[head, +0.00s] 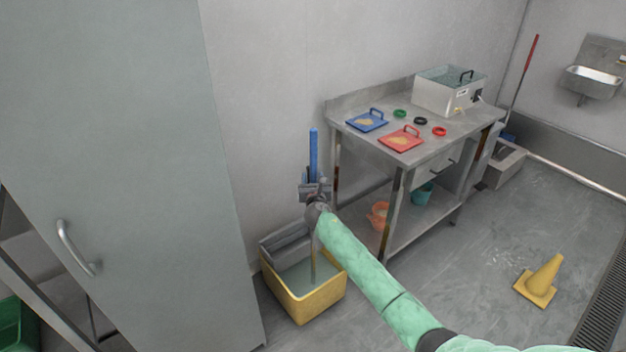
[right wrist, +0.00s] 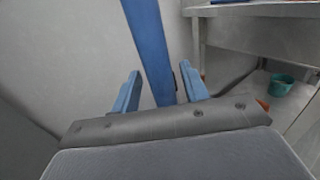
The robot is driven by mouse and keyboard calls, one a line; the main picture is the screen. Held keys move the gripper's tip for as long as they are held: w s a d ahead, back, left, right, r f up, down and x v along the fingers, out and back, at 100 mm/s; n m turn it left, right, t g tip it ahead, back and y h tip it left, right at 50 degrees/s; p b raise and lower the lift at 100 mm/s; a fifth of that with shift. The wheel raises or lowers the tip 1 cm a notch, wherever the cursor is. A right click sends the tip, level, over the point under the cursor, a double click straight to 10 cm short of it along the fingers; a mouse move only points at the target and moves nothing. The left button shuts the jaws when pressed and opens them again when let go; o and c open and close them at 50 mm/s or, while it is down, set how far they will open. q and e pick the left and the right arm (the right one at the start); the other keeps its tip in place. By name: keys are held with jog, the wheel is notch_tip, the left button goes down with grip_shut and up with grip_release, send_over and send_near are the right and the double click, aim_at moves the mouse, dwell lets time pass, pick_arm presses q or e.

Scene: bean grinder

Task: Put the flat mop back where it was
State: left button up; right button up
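The flat mop's blue handle (head: 313,145) stands upright by the wall, above a yellow mop bucket (head: 305,307). A thin greyish pole below my gripper runs down into the bucket; the mop head is hidden. My right gripper (head: 315,184) is at the blue handle above the bucket. In the right wrist view the blue handle (right wrist: 149,45) stands between the two fingers of my right gripper (right wrist: 160,82). The fingers are apart, with a gap visible on both sides of the handle. My left gripper is out of view.
A metal table (head: 350,132) right of the bucket holds blue and red trays, rings and a grey box. A tall grey cabinet (head: 130,130) stands left. A red-handled pole (head: 524,68) leans by the far wall.

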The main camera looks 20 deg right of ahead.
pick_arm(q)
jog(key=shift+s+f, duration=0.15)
pick_arm(e)
jog(key=v, duration=0.4)
jog(key=s+a+f+m+g, duration=0.25)
jog(key=s+f+m, duration=0.35)
jog(key=s, duration=0.5)
jog(key=s+a+f+m+g+b, duration=0.1)
jog(key=s+f+m+g, duration=0.4)
jog(key=s, duration=0.7)
jog(key=s+a+f+m+g, duration=0.2)
jog(key=s+f+m, duration=0.5)
jog(key=s, duration=0.4)
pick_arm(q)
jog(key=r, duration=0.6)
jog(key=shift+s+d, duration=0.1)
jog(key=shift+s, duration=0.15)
pick_arm(e)
jog(key=s+a+m+g+y, duration=0.2)
jog(key=s+m, duration=0.4)
jog(key=s, duration=0.7)
jog(key=s+a+f+m+g+y, duration=0.1)
jog(key=s+a+m+g+y, duration=0.2)
jog(key=s+m, duration=0.4)
jog(key=s+g, duration=0.1)
jog(key=s, duration=0.6)
jog(key=shift+a+f+m+g, duration=0.2)
jog(key=shift+a+m+g, duration=0.1)
jog(key=shift+a+g, duration=0.1)
